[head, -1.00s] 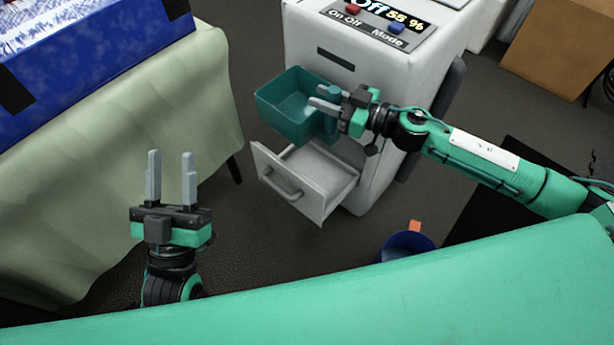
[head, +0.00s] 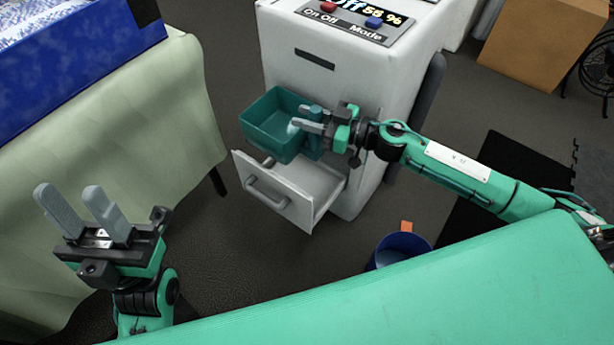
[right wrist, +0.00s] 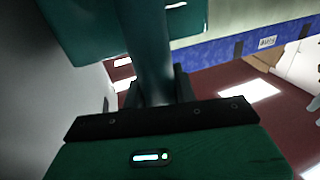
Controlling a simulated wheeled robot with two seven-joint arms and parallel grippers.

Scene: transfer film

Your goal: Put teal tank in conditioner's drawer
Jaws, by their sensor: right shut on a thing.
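The teal tank (head: 268,128) is an open-topped box with a cylindrical handle on its right side. My right gripper (head: 312,125) is shut on that handle and holds the tank over the open drawer (head: 305,186) of the white conditioner (head: 345,75). In the head view the tank overlaps the back left of the drawer; whether it touches the drawer is unclear. In the right wrist view the handle (right wrist: 150,50) stands between the fingers, with the tank (right wrist: 85,30) beyond. My left gripper (head: 85,212) is open and empty at the lower left.
A cloth-covered table (head: 120,130) with a blue box (head: 70,60) stands at the left. A blue bucket (head: 400,250) with an orange item stands on the floor right of the drawer. A cardboard box (head: 540,40) is at the back right. Floor between table and drawer is clear.

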